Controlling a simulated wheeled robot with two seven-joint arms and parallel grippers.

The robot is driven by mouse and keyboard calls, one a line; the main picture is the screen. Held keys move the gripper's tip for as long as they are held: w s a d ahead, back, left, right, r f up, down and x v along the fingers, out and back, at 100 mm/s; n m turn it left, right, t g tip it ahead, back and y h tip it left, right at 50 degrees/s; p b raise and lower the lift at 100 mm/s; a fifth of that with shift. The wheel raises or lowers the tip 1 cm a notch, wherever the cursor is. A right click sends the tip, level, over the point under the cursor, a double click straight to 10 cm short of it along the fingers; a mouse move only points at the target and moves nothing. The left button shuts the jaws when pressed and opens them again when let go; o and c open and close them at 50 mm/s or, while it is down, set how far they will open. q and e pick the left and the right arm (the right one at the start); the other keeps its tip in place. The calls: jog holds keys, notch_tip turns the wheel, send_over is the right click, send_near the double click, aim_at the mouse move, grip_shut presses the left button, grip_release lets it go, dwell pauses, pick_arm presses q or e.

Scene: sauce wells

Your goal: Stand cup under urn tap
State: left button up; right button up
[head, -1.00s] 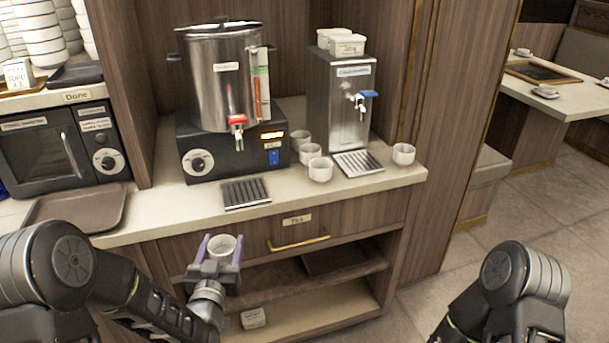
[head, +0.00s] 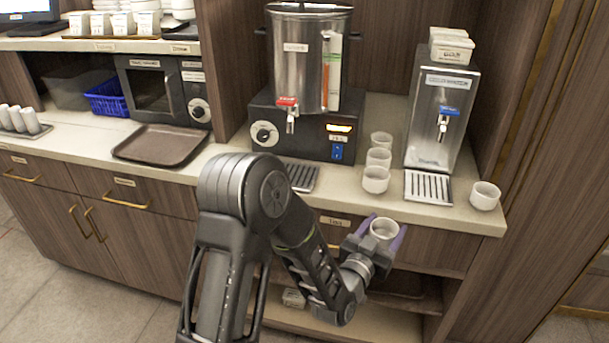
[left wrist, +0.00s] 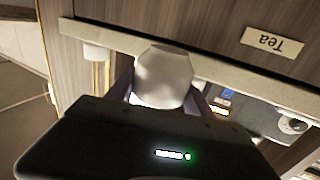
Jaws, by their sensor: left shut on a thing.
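A white cup (head: 384,229) is held upright between the purple fingers of my left gripper (head: 382,235), in front of the counter's front edge. The cup also shows in the left wrist view (left wrist: 164,78), with the gripper shut on it. The steel urn (head: 309,62) stands on a dark base at the back of the counter. Its tap (head: 289,112) has a red handle and faces forward. The drip grille (head: 301,177) lies below the tap, partly hidden by my left arm. My right gripper is not in view.
Several white cups, one of them here (head: 376,180), stand right of the urn. A steel water dispenser (head: 442,110) with a blue tap and its own grille (head: 428,187) stands further right. A brown tray (head: 161,145) lies left.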

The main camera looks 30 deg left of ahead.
pick_arm(q)
jog(key=shift+a, duration=0.15)
jog(key=shift+a+r, duration=0.25)
jog(key=shift+a, duration=0.05)
jog(key=s+a+r+n+g+y+b, duration=0.1)
jog(key=s+a+r+n+y+b, duration=0.2)
jog(key=a, duration=0.4)
jog(key=s+a+r+n+y+b, duration=0.1)
jog(key=a+r+y+b, duration=0.1)
jog(key=a+r+y, duration=0.3)
jog(key=s+a+r+n+g+y+b, duration=0.2)
jog(key=s+a+r+n+b, duration=0.1)
jog(key=s+a, duration=0.7)
jog(key=shift+s+r+g+y+b, duration=0.35)
jog(key=shift+s+r+b, duration=0.2)
jog(key=shift+r, duration=0.25)
jog(key=shift+a, duration=0.1)
